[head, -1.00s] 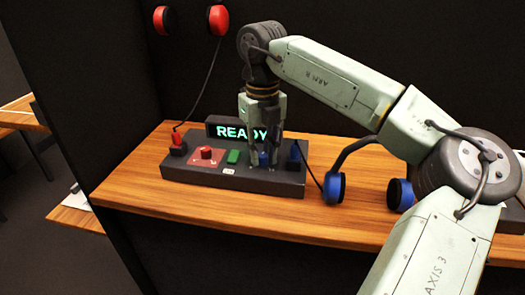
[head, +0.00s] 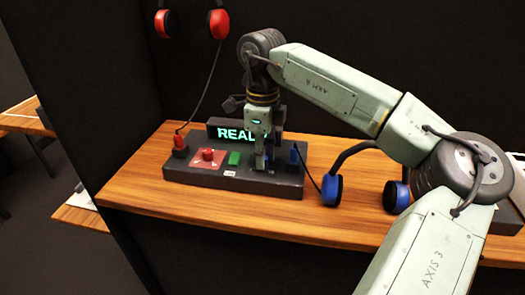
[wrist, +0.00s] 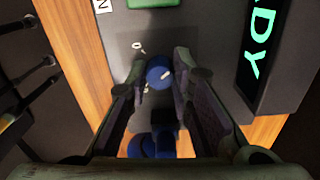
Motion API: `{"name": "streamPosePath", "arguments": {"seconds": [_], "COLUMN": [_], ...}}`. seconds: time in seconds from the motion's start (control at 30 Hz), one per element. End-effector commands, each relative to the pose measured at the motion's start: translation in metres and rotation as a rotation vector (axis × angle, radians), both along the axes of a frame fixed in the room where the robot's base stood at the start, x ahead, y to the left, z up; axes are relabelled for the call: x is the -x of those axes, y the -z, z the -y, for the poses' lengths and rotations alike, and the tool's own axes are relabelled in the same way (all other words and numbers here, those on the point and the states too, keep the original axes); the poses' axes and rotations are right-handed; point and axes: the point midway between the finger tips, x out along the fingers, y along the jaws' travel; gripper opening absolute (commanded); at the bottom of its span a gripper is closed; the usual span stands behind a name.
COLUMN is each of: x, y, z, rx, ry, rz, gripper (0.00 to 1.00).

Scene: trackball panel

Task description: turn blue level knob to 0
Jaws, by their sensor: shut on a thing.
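The blue level knob (wrist: 158,76) is a round blue cap with a short white mark on its right side in the wrist view. Small white labels sit on the dark panel beside it, too small to read surely. My gripper (wrist: 156,84) has its two fingers on either side of the knob and is shut on it. In the head view my gripper (head: 262,165) points down onto the right half of the control panel (head: 205,180) and mostly hides the knob.
A green button (head: 234,158) and a red knob (head: 207,155) sit left of my gripper. A blue plug (head: 294,154) stands close on its right. The lit display (head: 229,133) is behind, partly covered. Blue headphones (head: 332,190) lie on the wooden table (head: 200,216).

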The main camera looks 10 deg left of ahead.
Motion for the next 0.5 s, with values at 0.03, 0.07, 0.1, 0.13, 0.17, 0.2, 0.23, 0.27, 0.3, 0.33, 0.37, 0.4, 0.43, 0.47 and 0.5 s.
{"name": "streamPosePath", "arguments": {"seconds": [0.03, 0.07, 0.1, 0.13, 0.17, 0.2, 0.23, 0.27, 0.3, 0.33, 0.37, 0.4, 0.43, 0.47, 0.5], "x": [-0.0001, -0.0001, -0.0001, -0.0002, -0.0002, -0.0001, -0.0001, -0.0001, 0.0000, 0.0001, 0.0002, 0.0002, 0.0003, 0.0004, 0.0004], "y": [-0.0014, -0.0014, -0.0014, -0.0014, -0.0013, -0.0013, -0.0012, -0.0012, -0.0011, -0.0011, -0.0011, -0.0011, -0.0011, -0.0012, -0.0012], "z": [-0.0007, -0.0007, -0.0007, -0.0007, -0.0007, -0.0007, -0.0007, -0.0007, -0.0008, -0.0008, -0.0008, -0.0008, -0.0008, -0.0008, -0.0008], "rx": [-0.002, -0.002, -0.002, -0.002, -0.002, -0.002, -0.002, -0.003, -0.003, -0.003, -0.003, -0.003, -0.003, -0.003, -0.003], "ry": [-0.046, -0.074, -0.112, -0.140, -0.168, -0.207, -0.235, -0.263, -0.302, -0.330, -0.358, -0.397, -0.425, -0.454, -0.492], "rz": [0.000, 0.001, 0.001, 0.001, 0.001, 0.001, 0.001, 0.001, 0.001, 0.001, 0.001, 0.001, 0.001, 0.001, 0.001], "gripper": [0.00, 0.00, 0.00, 0.00, 0.00, 0.00, 0.00, 0.00, 0.00, 0.00, 0.00, 0.00, 0.00, 0.00, 0.00]}}
